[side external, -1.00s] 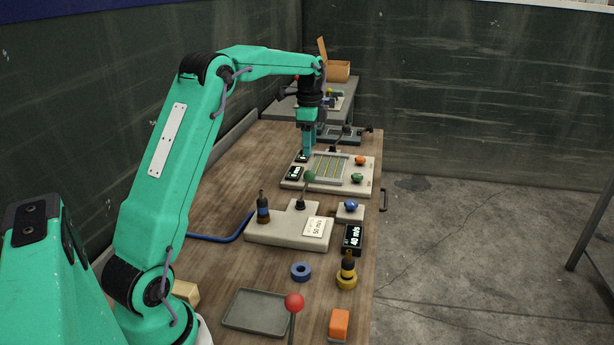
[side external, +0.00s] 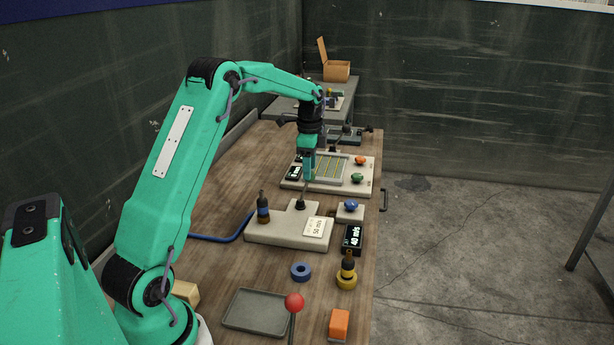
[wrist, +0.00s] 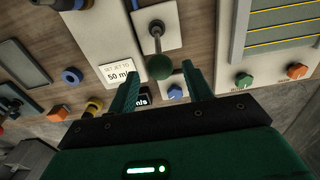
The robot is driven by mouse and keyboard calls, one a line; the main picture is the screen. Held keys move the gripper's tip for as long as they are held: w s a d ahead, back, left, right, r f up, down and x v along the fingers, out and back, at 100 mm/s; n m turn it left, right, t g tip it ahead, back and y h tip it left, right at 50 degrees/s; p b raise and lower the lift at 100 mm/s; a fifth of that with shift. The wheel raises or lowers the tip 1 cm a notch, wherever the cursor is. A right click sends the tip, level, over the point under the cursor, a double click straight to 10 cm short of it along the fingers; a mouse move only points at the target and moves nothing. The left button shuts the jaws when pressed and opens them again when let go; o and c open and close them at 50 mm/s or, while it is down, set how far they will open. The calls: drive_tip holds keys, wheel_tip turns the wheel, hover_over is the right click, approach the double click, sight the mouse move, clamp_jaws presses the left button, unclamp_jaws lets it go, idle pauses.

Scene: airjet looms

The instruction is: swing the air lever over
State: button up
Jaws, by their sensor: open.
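The air lever is a thin dark stem (wrist: 156,40) topped by a green ball knob (wrist: 159,67). It rises from a cream T-shaped base (side external: 285,229) on the bench. In the side view the knob is hidden by my gripper (side external: 308,178), and only the lower stem (side external: 301,201) shows. In the wrist view my gripper (wrist: 160,74) is open, with the green knob between its two fingertips. I see gaps on both sides of the knob; its depth relative to the fingertips is hard to judge.
A "50 m/s" card (side external: 317,227) and a dark bottle-shaped piece (side external: 263,207) stand on the base. A blue knob box (side external: 350,212) and a "40 m/s" display (side external: 352,239) are to the right. A panel with orange and green knobs (side external: 366,177) lies behind.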

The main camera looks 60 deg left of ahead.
drive_tip(key=shift+f, duration=0.7)
drive_tip(key=shift+f, duration=0.1)
drive_tip(key=c, duration=0.7)
